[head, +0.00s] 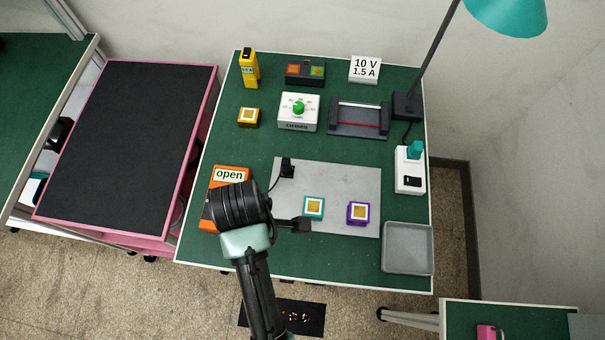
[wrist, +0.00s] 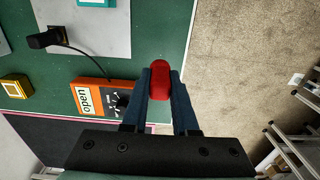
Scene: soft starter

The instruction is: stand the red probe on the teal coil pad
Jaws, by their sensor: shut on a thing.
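The red probe (wrist: 159,80) shows in the wrist view between the two blue fingers of my gripper (wrist: 160,88), which is shut on it. In the head view I cannot make out the probe; my own arm covers that area. The teal coil pad (head: 313,207) is a small teal-rimmed square with a golden centre, lying on the grey plate right of my arm in the head view. Its teal edge also shows at the top of the wrist view (wrist: 97,2). In the wrist view the probe is over the bench edge, apart from the pad.
A purple pad (head: 358,213) lies right of the teal one on the grey plate (head: 345,178). A black plug (head: 287,168) with a cord stands on the plate's left. An orange "open" box (head: 218,215) is partly behind my arm. A grey tray (head: 407,262) sits at front right.

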